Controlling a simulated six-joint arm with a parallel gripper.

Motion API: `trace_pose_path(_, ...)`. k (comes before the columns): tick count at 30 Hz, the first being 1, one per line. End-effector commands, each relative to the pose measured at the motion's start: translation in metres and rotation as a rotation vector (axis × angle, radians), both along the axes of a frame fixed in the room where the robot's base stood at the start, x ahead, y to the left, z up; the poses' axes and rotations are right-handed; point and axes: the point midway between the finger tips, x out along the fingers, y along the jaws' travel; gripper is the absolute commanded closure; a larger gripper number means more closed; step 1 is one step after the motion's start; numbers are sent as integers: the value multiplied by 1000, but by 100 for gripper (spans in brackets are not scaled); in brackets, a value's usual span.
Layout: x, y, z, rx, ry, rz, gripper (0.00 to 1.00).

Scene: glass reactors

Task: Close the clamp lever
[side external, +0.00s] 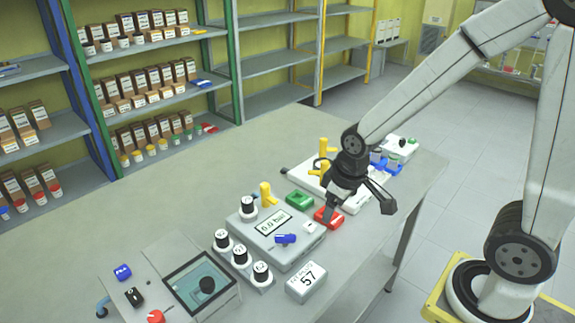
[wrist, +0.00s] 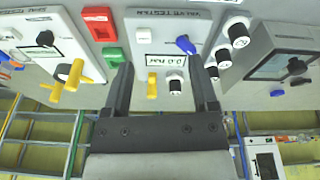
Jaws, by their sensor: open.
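A white unit (side external: 308,179) stands towards the far end of the bench with upright yellow parts (side external: 323,152), which appear to be the clamp. In the wrist view its yellow lever (wrist: 72,76) is at the left, lying across the unit at an angle. Whether the lever is closed is hard to tell. My gripper (side external: 334,208) is above the bench, beside the red block and on the near side of the clamp unit. In the wrist view my gripper (wrist: 161,66) has its fingers apart with nothing between them, over the valve tester's edge. The lever is outside the fingers.
The grey valve tester (side external: 268,245) has a blue handle (side external: 285,239) and a yellow part (side external: 268,194). Green (side external: 299,199) and red (side external: 328,217) blocks lie between the units. Black-and-white cylinders and a "57" box (side external: 306,282) stand nearer. The back left bench is clear.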

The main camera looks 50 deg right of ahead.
Motion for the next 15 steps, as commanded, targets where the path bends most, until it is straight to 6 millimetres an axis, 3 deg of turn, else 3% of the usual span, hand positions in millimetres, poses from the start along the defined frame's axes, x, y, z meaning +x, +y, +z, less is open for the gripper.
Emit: trace_pose_path(15,122,-7,11,-101,81,566,25)
